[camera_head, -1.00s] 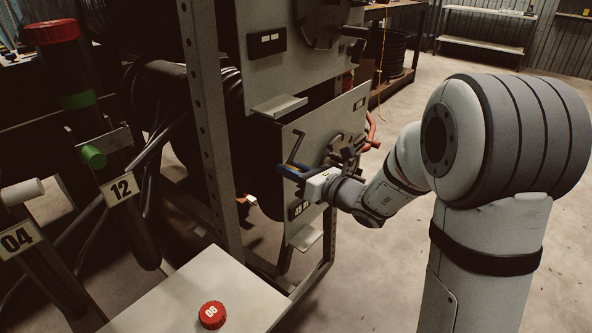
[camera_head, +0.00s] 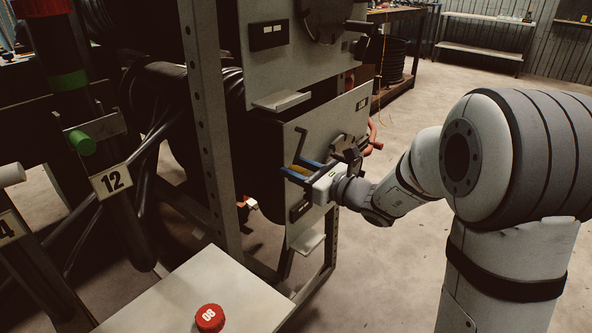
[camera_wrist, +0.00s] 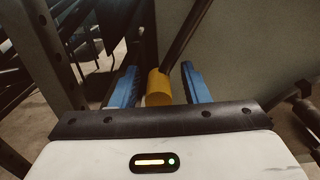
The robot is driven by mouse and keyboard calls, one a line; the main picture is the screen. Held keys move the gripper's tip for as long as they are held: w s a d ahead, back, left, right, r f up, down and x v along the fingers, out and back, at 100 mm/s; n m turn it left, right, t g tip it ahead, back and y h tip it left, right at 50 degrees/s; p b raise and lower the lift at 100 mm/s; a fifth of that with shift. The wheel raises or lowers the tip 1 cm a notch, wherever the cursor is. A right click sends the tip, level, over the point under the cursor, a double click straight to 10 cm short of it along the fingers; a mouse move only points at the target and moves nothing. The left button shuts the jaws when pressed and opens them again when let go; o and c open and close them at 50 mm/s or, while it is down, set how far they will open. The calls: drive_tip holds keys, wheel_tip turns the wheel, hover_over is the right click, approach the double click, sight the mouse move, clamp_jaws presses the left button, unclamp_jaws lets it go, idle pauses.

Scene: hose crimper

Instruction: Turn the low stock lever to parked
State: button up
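The lever, with a yellow grip (camera_wrist: 158,90) on a dark rod (camera_wrist: 183,38), shows in the wrist view. My gripper (camera_wrist: 161,82) has its two blue fingers apart, one on each side of the yellow grip. In the head view my gripper (camera_head: 296,166) is in front of the lower grey panel (camera_head: 338,112), with a little of the yellow grip (camera_head: 299,170) between the fingers. The lever's pivot and any position marks are hidden or too small to read.
A perforated steel upright (camera_head: 207,125) stands left of the panel. A small ledge (camera_head: 281,100) juts out above and another (camera_head: 307,242) below. A white table (camera_head: 180,300) with a red cap (camera_head: 209,317) is in front. The floor at right is open.

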drive_tip(key=shift+d, duration=0.1)
drive_tip(key=p+v, duration=0.2)
drive_tip(key=v, duration=0.5)
drive_tip(key=shift+d, duration=0.1)
drive_tip(key=shift+s+d, duration=0.15)
drive_tip(key=shift+s, duration=0.1)
